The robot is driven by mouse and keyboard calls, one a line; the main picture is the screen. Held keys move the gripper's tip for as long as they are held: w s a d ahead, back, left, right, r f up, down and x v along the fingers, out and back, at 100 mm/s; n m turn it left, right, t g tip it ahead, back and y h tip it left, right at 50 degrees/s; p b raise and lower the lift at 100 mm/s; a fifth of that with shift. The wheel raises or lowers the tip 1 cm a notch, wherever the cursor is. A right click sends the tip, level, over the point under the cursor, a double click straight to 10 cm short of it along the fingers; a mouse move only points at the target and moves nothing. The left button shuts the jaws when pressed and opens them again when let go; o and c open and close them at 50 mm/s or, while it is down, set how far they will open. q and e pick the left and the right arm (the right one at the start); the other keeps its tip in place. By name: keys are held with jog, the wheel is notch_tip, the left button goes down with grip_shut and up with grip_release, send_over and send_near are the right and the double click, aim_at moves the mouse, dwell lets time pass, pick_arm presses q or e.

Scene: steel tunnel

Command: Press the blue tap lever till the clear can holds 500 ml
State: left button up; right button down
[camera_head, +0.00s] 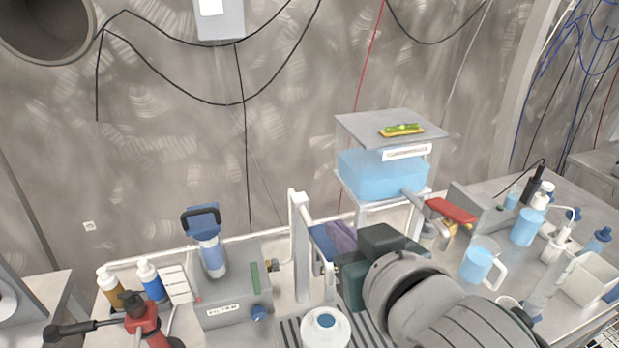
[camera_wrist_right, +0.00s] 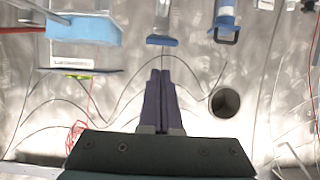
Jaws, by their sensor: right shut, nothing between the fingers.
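The blue tap lever (camera_head: 322,244) sits beside a white tap column (camera_head: 300,245) in the middle of the bench. In the wrist view a blue lever end (camera_wrist_right: 162,41) shows just beyond my fingertips. My right gripper (camera_head: 342,236) is shut and empty, its dark purple fingers right beside the lever; I cannot tell if they touch it. In the wrist view, its fingers (camera_wrist_right: 160,74) are together. A white round vessel (camera_head: 325,327) with a blue centre stands below the tap; I cannot tell if it is the clear can. No level mark is readable. My left gripper is out of view.
A water tank (camera_head: 383,176) stands behind, with a red lever (camera_head: 451,210). A jug (camera_head: 481,265) of blue water and several bottles stand right. A grey box (camera_head: 232,292) with a blue-topped filter (camera_head: 208,250) stands left. A red tool (camera_head: 143,315) is at front left.

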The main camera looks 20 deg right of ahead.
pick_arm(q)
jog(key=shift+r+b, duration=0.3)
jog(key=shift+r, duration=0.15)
pick_arm(e)
jog(key=r+v, duration=0.2)
jog(key=v, duration=0.8)
jog(key=shift+w, duration=0.35)
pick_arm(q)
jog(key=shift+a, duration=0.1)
